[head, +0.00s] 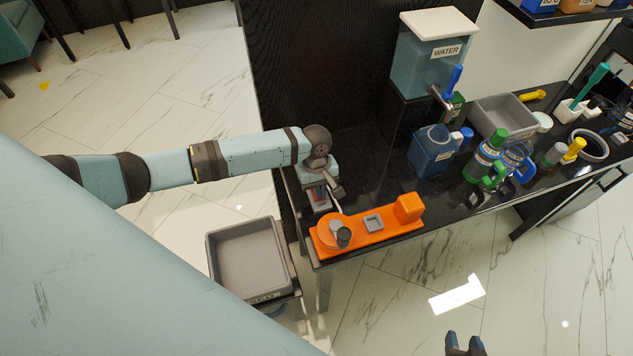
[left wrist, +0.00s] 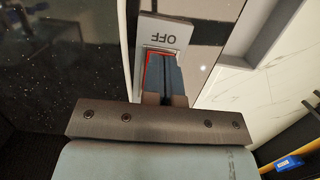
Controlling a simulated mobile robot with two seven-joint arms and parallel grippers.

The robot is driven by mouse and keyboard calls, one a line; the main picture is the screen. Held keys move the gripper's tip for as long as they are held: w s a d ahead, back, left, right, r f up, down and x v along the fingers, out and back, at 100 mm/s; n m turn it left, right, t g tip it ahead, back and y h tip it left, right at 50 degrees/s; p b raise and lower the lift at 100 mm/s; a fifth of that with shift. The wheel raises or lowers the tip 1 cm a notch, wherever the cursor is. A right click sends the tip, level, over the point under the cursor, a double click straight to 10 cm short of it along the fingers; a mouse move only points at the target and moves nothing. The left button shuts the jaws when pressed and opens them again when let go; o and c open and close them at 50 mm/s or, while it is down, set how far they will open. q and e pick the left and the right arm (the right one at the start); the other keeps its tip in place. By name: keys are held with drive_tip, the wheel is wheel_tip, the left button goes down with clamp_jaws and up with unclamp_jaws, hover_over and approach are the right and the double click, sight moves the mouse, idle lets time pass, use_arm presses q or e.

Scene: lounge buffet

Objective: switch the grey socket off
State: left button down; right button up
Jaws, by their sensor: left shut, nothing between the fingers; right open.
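The grey socket (left wrist: 180,33) shows in the left wrist view as a light grey plate marked OFF, with a red-edged opening or rocker. Much of that red part is covered by my fingers. My left gripper (left wrist: 163,58) is shut and empty, its dark fingertips over the red part; I cannot tell whether they touch it. In the head view my left gripper (head: 321,203) points down at the table's left end, beside the orange device, and mostly hides the socket. My right gripper (head: 465,344) is open and empty at the bottom edge, over the floor.
The orange device (head: 391,235) with a round grinder-like part stands close to my left gripper on the black table (head: 350,180). A water dispenser (head: 420,65), blue jug (head: 433,155) and several bottles stand further right. A grey bin (head: 243,285) is below left.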

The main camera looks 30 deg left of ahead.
use_arm(q)
wheel_tip(320, 180, up, 4)
drive_tip(key=p, duration=0.5)
drive_tip(key=shift+p, duration=0.35)
drive_tip(key=shift+w+a+r, duration=0.1)
drive_tip(key=shift+r, duration=0.5)
drive_tip(key=shift+w+a+r, duration=0.1)
drive_tip(key=shift+r, duration=0.5)
wheel_tip(320, 180, up, 11)
drive_tip(key=w+a+b, duration=0.1)
drive_tip(key=shift+w+a, duration=0.2)
drive_tip(key=shift+a, duration=0.15)
